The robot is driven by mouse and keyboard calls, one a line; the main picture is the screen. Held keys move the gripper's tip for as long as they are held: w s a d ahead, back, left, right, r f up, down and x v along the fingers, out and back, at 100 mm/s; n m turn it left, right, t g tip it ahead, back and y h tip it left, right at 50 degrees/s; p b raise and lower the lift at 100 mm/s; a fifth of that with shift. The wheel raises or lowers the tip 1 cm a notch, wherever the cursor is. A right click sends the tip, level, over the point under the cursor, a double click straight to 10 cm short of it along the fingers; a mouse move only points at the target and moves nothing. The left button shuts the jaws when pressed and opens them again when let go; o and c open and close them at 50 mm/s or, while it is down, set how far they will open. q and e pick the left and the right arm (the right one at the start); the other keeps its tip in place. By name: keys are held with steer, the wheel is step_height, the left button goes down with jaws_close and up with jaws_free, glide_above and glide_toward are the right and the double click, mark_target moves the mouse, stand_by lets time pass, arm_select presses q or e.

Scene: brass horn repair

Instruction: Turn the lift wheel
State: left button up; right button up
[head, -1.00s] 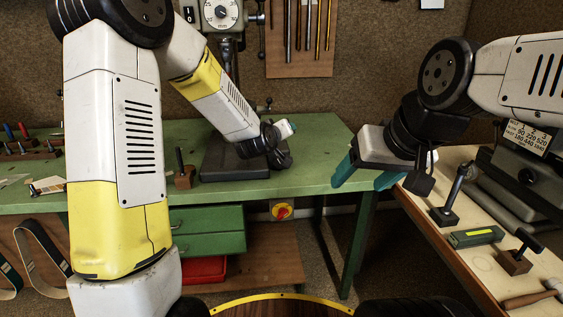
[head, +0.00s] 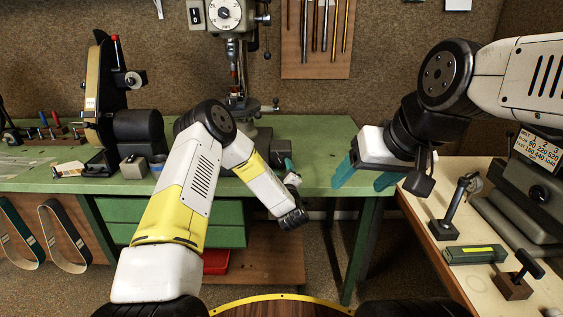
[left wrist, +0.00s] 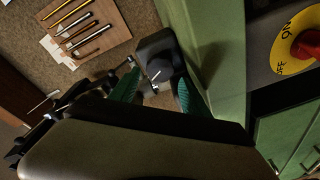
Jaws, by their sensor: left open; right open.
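The drill press (head: 230,18) stands at the back of the green bench. I cannot clearly make out a lift wheel. A small crank-like part with a dark knob (head: 276,103) sits low by the press column. My right gripper (head: 366,179) is open and empty, near the bench's right end.
A red switch on a yellow plate (left wrist: 306,45) is close to the left wrist. A belt grinder (head: 105,100) stands on the bench's left. The wooden table (head: 480,265) at right holds small fixtures. The green bench top (head: 325,150) is clear right of the press.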

mark_target(281, 163)
arm_select(q)
steer(key=shift+w+a, duration=0.15)
steer(key=shift+w, duration=0.95)
steer(key=shift+w+a, duration=0.1)
steer(key=shift+w, duration=1)
steer(key=c, duration=1.1)
steer(key=shift+o, duration=0.2)
steer(key=m, duration=0.3)
steer(key=shift+d+m, duration=0.1)
steer(key=shift+m, duration=0.3)
steer(key=shift+f+m+t+h, duration=0.15)
steer(key=shift+m+t+h, duration=0.25)
steer(key=shift+m, duration=1.7)
